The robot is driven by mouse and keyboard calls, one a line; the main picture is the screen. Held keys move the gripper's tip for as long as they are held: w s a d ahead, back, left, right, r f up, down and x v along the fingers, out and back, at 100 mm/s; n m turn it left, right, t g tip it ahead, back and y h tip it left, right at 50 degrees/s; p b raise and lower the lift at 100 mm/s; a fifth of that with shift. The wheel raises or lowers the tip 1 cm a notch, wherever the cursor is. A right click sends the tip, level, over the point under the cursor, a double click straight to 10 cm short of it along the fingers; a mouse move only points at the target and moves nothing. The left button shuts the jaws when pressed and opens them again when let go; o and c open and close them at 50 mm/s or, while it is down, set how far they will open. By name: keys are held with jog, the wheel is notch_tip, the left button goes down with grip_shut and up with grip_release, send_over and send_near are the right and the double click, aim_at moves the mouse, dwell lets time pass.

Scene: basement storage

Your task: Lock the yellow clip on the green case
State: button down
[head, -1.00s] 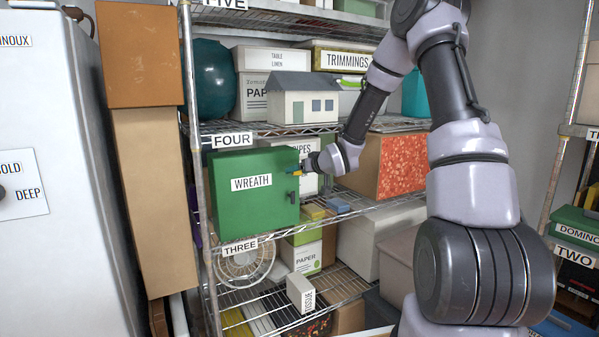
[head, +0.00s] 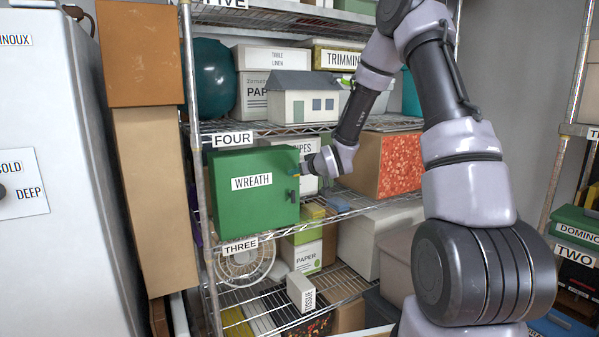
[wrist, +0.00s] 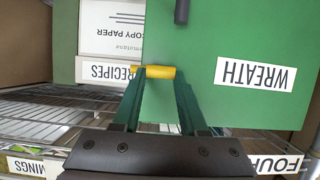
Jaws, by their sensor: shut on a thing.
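The green case (head: 255,215), labelled WREATH, stands on a wire shelf and also fills the right of the wrist view (wrist: 230,40). The yellow clip (wrist: 158,72) is a short bar at the case's side edge in the wrist view. My gripper (wrist: 157,76) is shut on the clip, a fingertip at each end of it. In the head view my gripper (head: 302,168) is at the upper right edge of the case, and the clip is too small or hidden to make out. A dark clip (head: 292,195) sits lower on the same edge.
A RECIPES box (wrist: 105,72) stands close beside the case. A shelf with a model house (head: 303,105) is above. A box with a red patterned side (head: 392,165) is right of my wrist. A shelf post (head: 197,160) stands at the left.

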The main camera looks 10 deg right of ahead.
jog(key=shift+c, duration=2.2)
grip_release()
jog(key=shift+s, duration=0.1)
